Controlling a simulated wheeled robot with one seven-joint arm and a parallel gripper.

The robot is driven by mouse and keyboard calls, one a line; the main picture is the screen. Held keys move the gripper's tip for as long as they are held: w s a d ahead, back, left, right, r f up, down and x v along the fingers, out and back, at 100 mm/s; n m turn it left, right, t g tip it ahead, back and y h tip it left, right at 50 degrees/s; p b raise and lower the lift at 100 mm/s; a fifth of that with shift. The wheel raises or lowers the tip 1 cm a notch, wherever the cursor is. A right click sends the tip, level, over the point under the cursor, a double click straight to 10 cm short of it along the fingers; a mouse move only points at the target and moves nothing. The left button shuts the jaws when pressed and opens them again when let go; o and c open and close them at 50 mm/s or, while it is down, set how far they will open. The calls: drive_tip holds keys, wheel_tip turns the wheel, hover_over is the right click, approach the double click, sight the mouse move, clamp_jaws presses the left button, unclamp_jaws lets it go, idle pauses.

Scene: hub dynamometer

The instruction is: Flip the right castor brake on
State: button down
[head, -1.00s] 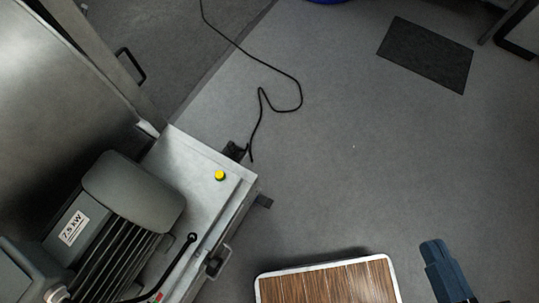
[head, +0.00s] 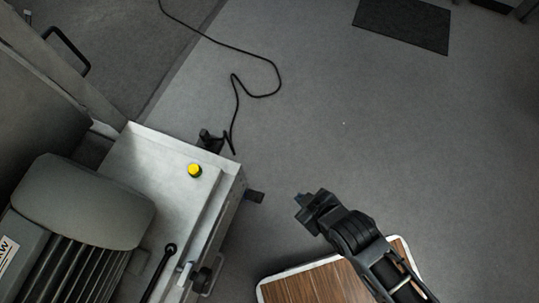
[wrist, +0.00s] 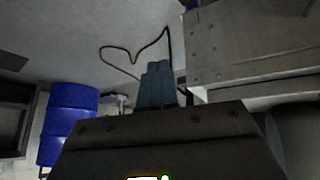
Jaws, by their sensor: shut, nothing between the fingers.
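The grey machine cart (head: 165,165) stands at the left of the head view, with a yellow button on its top. Another dark castor part (head: 208,141) shows at the far corner. Whether the pedal is up or down I cannot tell. My gripper (head: 309,205) is shut and empty, to the right of the pedal and apart from it. In the wrist view its blue-grey fingers (wrist: 157,85) are together, with the cart (wrist: 245,45) at upper right.
A wood-topped surface with a white rim (head: 315,285) lies below my arm. A black cable (head: 237,90) runs over the floor behind the cart. A dark mat (head: 402,24) lies at the back. A blue drum (wrist: 70,120) shows in the wrist view.

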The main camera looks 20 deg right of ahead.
drive_tip(key=w+a+f+n+g+b, duration=0.25)
drive_tip(key=w+a+f, duration=0.2)
drive_tip(key=f, duration=0.35)
drive_tip(key=n+g+h+b, duration=0.1)
drive_tip(key=n+g+b, duration=0.15)
drive_tip(key=b, duration=0.25)
hover_over(259, 196)
drive_tip(key=shift+m+g, duration=0.3)
drive_tip(key=shift+s+f, duration=0.1)
drive_tip(key=shift+f, duration=2.45)
drive_tip(key=f+b, duration=0.2)
drive_tip(key=f, duration=0.1)
drive_tip(key=f+b, duration=0.2)
drive_tip(key=f, duration=0.2)
drive_tip(key=a+f+b, duration=0.1)
drive_tip(key=f+b, duration=0.1)
drive_tip(key=f, duration=0.2)
drive_tip(key=shift+w, duration=0.4)
drive_tip(key=shift+s+d+f+b, duration=0.15)
drive_tip(key=shift+d+f+b, duration=0.1)
drive_tip(key=shift+f+b, duration=0.15)
drive_tip(key=shift+s+d+f+b, duration=0.2)
drive_tip(key=shift+f+b, duration=0.1)
drive_tip(key=shift+f, duration=0.2)
drive_tip(key=shift+s+d+f, duration=0.1)
drive_tip(key=shift+d+f, duration=0.1)
drive_tip(key=shift+f, duration=0.25)
